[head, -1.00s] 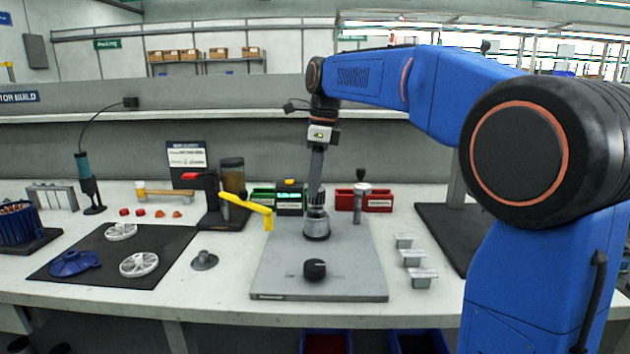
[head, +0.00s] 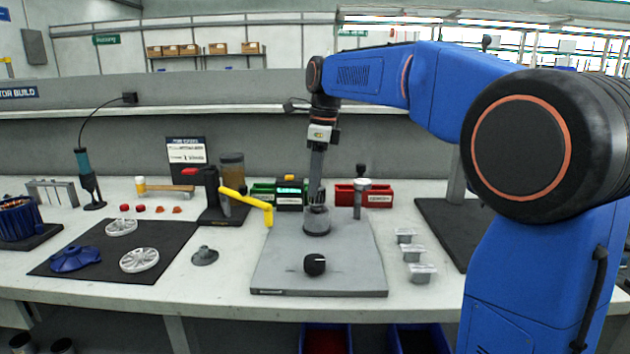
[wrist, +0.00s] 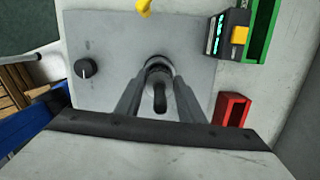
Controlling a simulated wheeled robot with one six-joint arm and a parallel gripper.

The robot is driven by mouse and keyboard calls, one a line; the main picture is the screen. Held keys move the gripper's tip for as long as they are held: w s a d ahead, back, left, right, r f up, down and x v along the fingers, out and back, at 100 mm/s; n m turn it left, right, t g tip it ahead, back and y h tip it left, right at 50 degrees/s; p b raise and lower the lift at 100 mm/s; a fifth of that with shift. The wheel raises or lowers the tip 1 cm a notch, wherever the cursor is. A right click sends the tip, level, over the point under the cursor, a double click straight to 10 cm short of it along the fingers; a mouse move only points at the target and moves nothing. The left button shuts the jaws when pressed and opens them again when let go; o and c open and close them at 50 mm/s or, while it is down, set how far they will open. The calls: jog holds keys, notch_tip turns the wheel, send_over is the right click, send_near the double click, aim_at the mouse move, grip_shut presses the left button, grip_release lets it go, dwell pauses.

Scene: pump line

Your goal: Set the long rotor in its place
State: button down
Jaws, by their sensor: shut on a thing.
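My gripper (head: 317,201) points straight down at the round dark-grey fixture (head: 316,226) on the grey base plate (head: 275,277). In the wrist view my gripper (wrist: 160,92) has its two fingers close around a dark, narrow part, which I take to be the long rotor (wrist: 160,100). The rotor's lower end is at the fixture's mouth. Fingers and fixture hide most of it in the head view, so I cannot tell how deep it sits.
A black knob (head: 315,265) stands at the plate's front. A yellow handle (head: 245,199) reaches over its left edge. A slim post (head: 360,200) stands behind right.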

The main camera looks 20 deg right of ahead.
jog(key=shift+f, duration=1.2)
dwell(0.6)
jog(key=c, duration=0.8)
grip_release()
jog(key=shift+c, duration=0.2)
jog(key=shift+r, duration=2.5)
